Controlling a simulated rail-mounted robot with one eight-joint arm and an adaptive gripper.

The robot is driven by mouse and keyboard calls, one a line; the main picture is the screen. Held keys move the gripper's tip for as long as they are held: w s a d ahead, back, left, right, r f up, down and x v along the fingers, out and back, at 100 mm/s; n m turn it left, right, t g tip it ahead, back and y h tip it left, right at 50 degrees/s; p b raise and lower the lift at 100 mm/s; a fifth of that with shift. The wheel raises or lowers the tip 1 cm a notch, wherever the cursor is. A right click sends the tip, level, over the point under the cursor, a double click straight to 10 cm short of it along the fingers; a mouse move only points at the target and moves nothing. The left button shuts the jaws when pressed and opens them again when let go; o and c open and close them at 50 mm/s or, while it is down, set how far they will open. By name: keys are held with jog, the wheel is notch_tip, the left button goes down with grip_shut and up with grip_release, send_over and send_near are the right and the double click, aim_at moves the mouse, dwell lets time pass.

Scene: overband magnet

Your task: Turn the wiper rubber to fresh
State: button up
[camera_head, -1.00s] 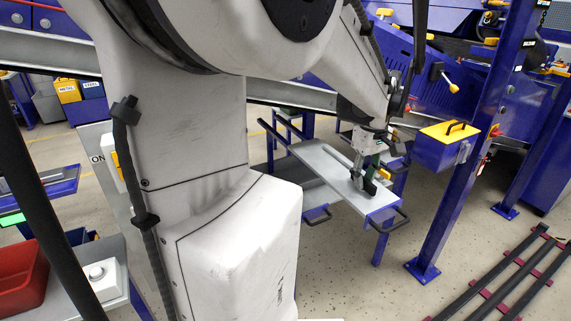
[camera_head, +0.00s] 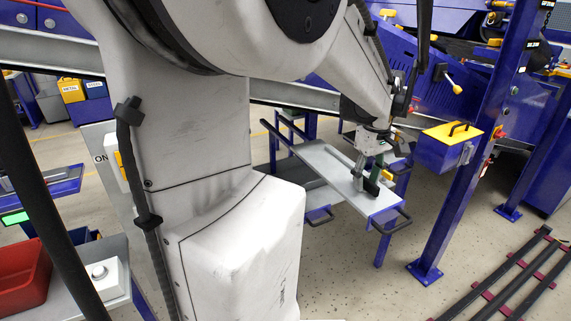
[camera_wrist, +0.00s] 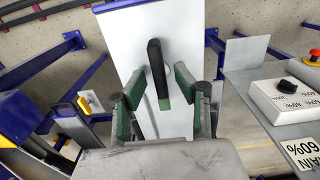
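A black bar with rounded edges and a small green end stands on a pale grey panel (camera_wrist: 180,25) in the wrist view; it looks like the wiper rubber (camera_wrist: 156,68), though I cannot be sure. My gripper (camera_wrist: 160,80) has its two green-padded fingers apart, one on each side of the bar. A gap shows at each side, so the bar does not look gripped. In the head view my gripper (camera_head: 364,172) points down over the panel (camera_head: 335,170), close to the dark bar (camera_head: 372,187). Its contact with the bar is too small to tell there.
A blue box with a yellow lid (camera_head: 450,134) hangs on a blue post right of my gripper. A control box with a black knob (camera_wrist: 285,95) and a red button (camera_wrist: 314,57) lie at right in the wrist view. Black rails (camera_head: 500,280) lie on the floor.

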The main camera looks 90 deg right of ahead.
aim_at(366, 179)
notch_tip(366, 179, up, 12)
dwell(0.5)
dwell(0.5)
